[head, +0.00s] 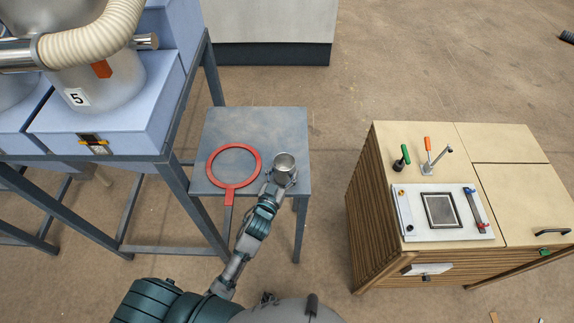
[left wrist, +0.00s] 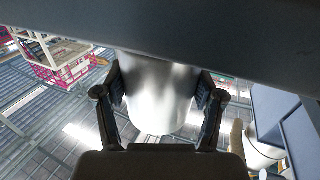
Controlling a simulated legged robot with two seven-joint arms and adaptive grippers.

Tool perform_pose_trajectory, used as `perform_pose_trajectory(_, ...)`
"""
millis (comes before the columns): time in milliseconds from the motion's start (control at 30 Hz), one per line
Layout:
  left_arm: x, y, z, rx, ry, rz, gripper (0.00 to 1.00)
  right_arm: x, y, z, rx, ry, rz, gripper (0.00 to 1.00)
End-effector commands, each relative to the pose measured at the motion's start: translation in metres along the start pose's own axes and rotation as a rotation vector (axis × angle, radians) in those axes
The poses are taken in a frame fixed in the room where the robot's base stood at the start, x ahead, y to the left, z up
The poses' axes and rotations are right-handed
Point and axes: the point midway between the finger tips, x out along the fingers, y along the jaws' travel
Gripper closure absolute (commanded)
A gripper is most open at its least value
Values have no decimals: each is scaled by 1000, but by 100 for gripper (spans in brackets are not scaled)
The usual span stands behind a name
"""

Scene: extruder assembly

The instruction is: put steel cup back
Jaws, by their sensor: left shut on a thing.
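The steel cup (head: 285,165) is upright at the front right part of the small grey table (head: 270,125). My left gripper (head: 283,181) is shut on the cup from the near side. In the left wrist view the shiny cup (left wrist: 158,95) fills the space between the two dark fingers of the gripper (left wrist: 160,100). Whether the cup's base touches the tabletop cannot be told. My right gripper is not in view.
A red ring with a handle (head: 229,187) lies on the small table, left of the cup. A blue-grey machine bench (head: 110,135) stands at the left. A wooden cabinet (head: 375,215) with a framed plate and levers stands at the right. Open floor (head: 335,130) lies between.

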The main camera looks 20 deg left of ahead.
Motion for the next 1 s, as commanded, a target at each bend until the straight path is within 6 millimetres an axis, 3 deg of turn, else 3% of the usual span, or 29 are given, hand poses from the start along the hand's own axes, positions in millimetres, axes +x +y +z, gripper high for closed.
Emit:
perform_pose_trajectory(200,35,1,-3,1,3,0,75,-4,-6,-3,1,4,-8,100)
perform_pose_trajectory(333,34,0,14,-1,-2,-1,75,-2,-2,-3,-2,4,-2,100)
perform_pose_trajectory(667,34,-1,17,-2,0,0,75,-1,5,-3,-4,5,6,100)
perform_pose_trajectory(700,34,-1,17,-1,0,0,24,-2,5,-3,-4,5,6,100)
perform_pose_trajectory(767,34,0,17,-1,0,0,9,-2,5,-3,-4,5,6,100)
perform_pose_trajectory(1000,34,0,16,-1,0,0,6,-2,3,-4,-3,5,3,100)
